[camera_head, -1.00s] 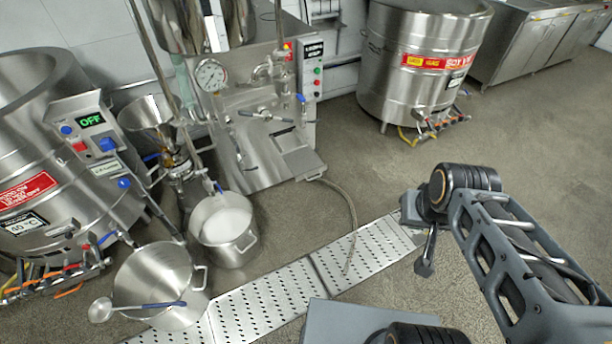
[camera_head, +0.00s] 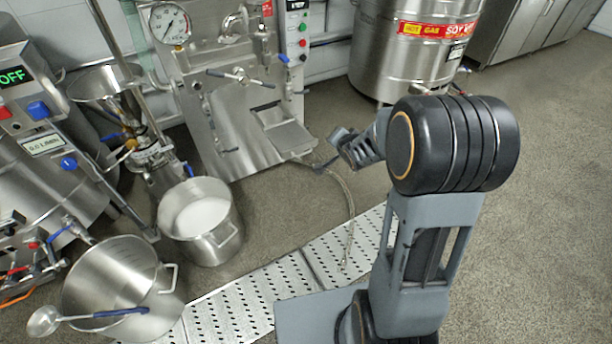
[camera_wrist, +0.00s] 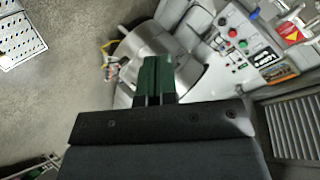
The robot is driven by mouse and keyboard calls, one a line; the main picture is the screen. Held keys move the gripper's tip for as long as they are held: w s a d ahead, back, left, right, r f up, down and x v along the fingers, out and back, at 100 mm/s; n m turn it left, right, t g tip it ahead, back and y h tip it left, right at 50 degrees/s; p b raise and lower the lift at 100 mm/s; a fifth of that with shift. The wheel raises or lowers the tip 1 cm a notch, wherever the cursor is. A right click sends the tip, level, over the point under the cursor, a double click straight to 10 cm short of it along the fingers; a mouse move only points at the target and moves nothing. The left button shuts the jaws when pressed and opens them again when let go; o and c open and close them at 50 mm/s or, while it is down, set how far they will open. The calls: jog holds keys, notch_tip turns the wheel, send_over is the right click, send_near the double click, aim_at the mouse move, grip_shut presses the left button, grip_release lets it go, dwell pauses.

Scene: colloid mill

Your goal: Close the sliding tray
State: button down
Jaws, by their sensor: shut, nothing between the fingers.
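The sliding tray (camera_head: 290,138) is a steel tray on the lower front of the steel machine (camera_head: 225,120), and it juts out from the machine's front. My gripper (camera_head: 325,166) is shut and empty, just right of the tray's outer end in the head view. I cannot tell whether it touches the tray. In the wrist view my gripper's fingers (camera_wrist: 153,68) are together, with shiny steel surfaces beyond them. Which of these surfaces is the tray is unclear there.
A pot of white liquid (camera_head: 203,222) and an empty pot (camera_head: 115,285) with a ladle (camera_head: 85,318) stand at the left. A hose (camera_head: 348,205) runs down to the perforated floor plate (camera_head: 245,305). A large steel vat (camera_head: 410,60) stands behind my arm. Open floor lies at right.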

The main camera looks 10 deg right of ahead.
aim_at(304, 154)
jog(key=w+a+f+m+t+y+b, duration=0.15)
jog(key=f+b, duration=0.25)
jog(key=f, duration=0.6)
jog(key=w+f+m+t+y+b, duration=0.25)
jog(key=f+b, duration=0.25)
jog(key=f, duration=0.4)
jog(key=shift+m+g+y, duration=0.3)
jog(key=shift+y, duration=0.2)
jog(key=b+x, duration=0.5)
jog(key=x, duration=0.9)
jog(key=shift+f, duration=0.1)
